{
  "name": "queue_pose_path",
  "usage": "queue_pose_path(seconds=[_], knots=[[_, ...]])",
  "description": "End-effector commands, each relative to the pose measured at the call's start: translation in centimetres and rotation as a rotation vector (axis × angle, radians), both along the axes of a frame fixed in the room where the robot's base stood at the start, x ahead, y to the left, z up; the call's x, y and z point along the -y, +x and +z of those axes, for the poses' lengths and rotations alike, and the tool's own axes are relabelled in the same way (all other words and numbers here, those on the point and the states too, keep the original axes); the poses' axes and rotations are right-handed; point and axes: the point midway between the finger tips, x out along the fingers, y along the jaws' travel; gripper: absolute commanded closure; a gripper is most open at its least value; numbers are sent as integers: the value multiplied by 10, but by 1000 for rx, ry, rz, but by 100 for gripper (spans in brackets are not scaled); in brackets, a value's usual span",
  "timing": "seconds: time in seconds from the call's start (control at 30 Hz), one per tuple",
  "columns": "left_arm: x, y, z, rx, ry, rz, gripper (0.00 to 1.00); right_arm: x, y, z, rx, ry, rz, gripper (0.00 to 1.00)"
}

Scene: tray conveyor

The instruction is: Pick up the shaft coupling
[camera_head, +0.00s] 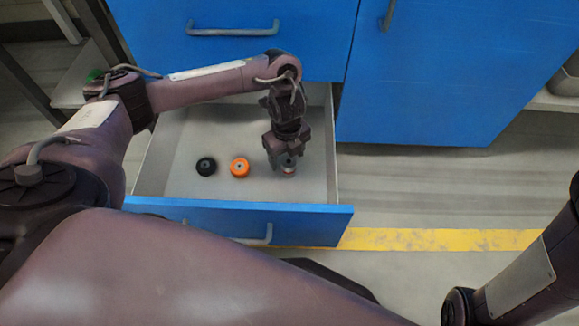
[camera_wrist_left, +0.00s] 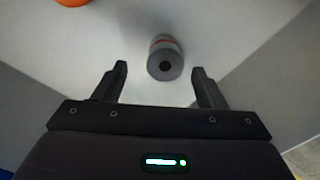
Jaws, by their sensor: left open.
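The shaft coupling (camera_wrist_left: 165,59), a short grey cylinder with a reddish band and a dark bore, lies in the open drawer. It shows between and slightly beyond the fingertips of my left gripper (camera_wrist_left: 160,70) in the wrist view. In the head view my left gripper (camera_head: 286,158) reaches down into the right part of the drawer, and the coupling (camera_head: 289,172) is partly hidden beneath it. The left gripper is open with nothing held. My right gripper is not in view.
The open drawer (camera_head: 165,208) also holds a black round part (camera_head: 206,166) and an orange round part (camera_head: 239,167), left of the gripper. The drawer's side walls and blue front enclose the space. Blue cabinet doors (camera_head: 450,75) stand behind. The drawer floor's left side is mostly clear.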

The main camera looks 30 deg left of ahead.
Motion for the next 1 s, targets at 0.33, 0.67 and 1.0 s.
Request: queue_pose_path(seconds=[0.33,0.67,1.0], knots=[[2,5,-46,0,-2,0,35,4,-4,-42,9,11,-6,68],[2,5,-44,0,-1,-1,42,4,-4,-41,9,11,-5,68],[2,5,-45,0,-1,0,86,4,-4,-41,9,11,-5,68]])
